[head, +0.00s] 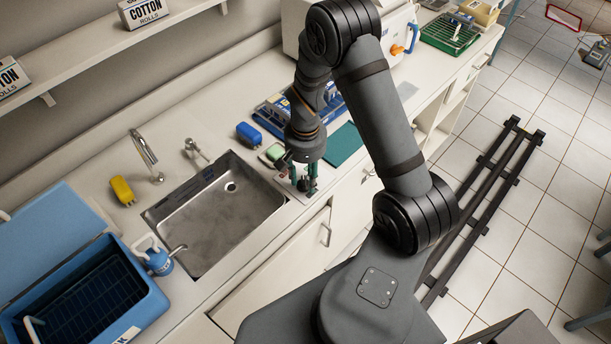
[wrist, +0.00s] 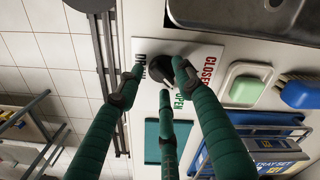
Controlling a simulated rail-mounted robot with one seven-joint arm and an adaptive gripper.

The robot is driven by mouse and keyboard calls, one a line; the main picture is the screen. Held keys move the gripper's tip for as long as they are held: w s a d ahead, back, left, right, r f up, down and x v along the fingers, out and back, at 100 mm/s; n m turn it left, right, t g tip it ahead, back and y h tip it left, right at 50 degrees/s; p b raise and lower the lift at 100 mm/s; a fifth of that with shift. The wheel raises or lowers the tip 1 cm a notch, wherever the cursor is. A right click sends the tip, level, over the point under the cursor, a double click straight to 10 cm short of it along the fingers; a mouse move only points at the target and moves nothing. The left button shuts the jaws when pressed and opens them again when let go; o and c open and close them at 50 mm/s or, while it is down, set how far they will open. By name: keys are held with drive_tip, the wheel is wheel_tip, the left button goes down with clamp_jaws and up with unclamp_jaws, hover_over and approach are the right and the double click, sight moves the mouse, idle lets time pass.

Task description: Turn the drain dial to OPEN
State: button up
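The drain dial (wrist: 160,67) is a dark knob on a white plate (wrist: 210,50) at the counter's front edge, right of the sink in the head view. In the wrist view the plate carries CLOSED in red at the right and OPEN in green below the dial. My gripper (wrist: 158,78) has three green fingers pointing down around the dial. The fingertips are spread, with one to the left, one below and one overlapping the dial's right side. I cannot tell whether they touch it. In the head view my gripper (head: 303,184) hides most of the dial. The dial's pointer direction is unclear.
The steel sink (head: 215,215) lies left of the plate. A green soap in a white dish (wrist: 263,72), a blue sponge (head: 248,133), a teal mat (head: 344,146) and a blue tray (head: 266,113) are close by. A blue cooler (head: 150,312) stands far left.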

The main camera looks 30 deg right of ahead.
drive_tip(key=shift+c, duration=1.2)
clamp_jaws()
drive_tip(key=shift+f, duration=0.1)
drive_tip(key=b, duration=0.1)
drive_tip(key=m+b, duration=0.1)
drive_tip(key=b, duration=0.1)
drive_tip(key=shift+w+f+m, duration=0.1)
drive_tip(key=shift+f+m, duration=0.2)
drive_tip(key=shift+r+m+b, duration=0.15)
drive_tip(key=shift+m+b, duration=0.55)
drive_tip(key=shift+b, duration=0.25)
drive_tip(key=shift+r+m, duration=0.2)
drive_tip(key=shift+m, duration=0.2)
